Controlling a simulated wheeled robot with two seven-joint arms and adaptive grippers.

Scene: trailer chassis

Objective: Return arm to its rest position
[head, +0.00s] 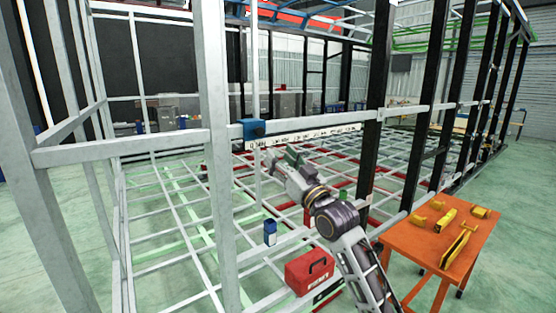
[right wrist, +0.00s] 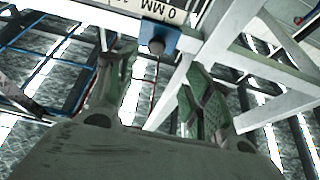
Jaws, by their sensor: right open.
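My right arm reaches in from the lower right in the head view, and its gripper (head: 284,160) is just below a horizontal grey rail (head: 150,145). The right wrist view shows the two green-padded fingers of this gripper (right wrist: 160,78) spread apart with nothing held between them. A blue block with a dark round knob (head: 253,131) sits on the rail at the left end of a white measuring strip (head: 310,135). The blue block also shows beyond the fingers in the right wrist view (right wrist: 172,40), apart from them. My left gripper is out of the head view.
Grey and black upright posts (head: 375,95) of the chassis frame stand close around my arm. An orange table (head: 415,243) with several yellow tools is at the right. A red toolbox (head: 309,271) and a blue can (head: 270,233) are below the gripper. Green floor is open at far right.

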